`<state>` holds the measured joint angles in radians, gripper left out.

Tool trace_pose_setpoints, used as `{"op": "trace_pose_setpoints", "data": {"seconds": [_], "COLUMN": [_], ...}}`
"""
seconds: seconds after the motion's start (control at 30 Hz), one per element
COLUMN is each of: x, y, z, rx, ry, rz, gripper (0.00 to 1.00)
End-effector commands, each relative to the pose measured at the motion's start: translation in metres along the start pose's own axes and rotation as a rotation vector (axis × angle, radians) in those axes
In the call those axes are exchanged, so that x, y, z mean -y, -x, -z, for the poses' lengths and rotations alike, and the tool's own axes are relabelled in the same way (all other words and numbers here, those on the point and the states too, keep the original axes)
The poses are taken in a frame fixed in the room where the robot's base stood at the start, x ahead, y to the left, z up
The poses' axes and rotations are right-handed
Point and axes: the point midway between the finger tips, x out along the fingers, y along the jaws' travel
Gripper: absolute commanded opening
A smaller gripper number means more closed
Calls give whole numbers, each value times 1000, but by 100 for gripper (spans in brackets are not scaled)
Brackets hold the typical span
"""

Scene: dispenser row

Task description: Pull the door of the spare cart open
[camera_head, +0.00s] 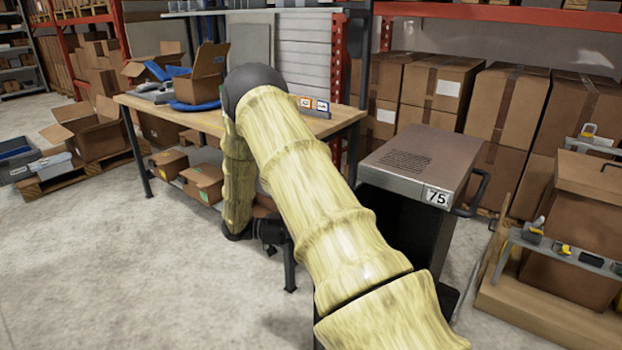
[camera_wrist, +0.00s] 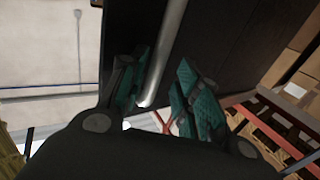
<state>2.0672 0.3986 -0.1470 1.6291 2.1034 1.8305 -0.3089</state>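A cart (camera_head: 415,162) with a grey-brown top and the number 75 on it stands right of centre in the head view. My arm crosses in front of it and hides part of its dark body. In the wrist view a dark panel (camera_wrist: 225,45) carries a pale metal bar handle (camera_wrist: 165,50). My gripper (camera_wrist: 163,95) is open, with its teal-padded fingers on either side of the bar's end. The left finger looks very close to the bar; I cannot tell if it touches. In the head view my gripper (camera_head: 270,235) is small, dark and partly hidden behind my arm.
A wooden workbench (camera_head: 350,117) with boxes and blue items stands behind my arm. Stacked cartons (camera_head: 440,85) fill the rack behind the cart. A wooden pallet (camera_head: 535,312) with a box stands to the right. Concrete floor (camera_head: 130,270) is clear at the left.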

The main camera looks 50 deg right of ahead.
Motion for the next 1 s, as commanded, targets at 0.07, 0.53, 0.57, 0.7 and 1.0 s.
{"op": "trace_pose_setpoints", "data": {"seconds": [0.07, 0.53, 0.57, 0.7, 1.0], "x": [0, 0, -1, 0, 0], "y": [2, 24, 28, 54, 104], "z": [1, 0, 0, -1, -1], "rx": [0, 3, 2, 2, 2], "ry": [0, 0, 1, 0, 1], "rz": [2, 2, 1, 2, 1], "gripper": [34, 34, 34, 34, 34]}}
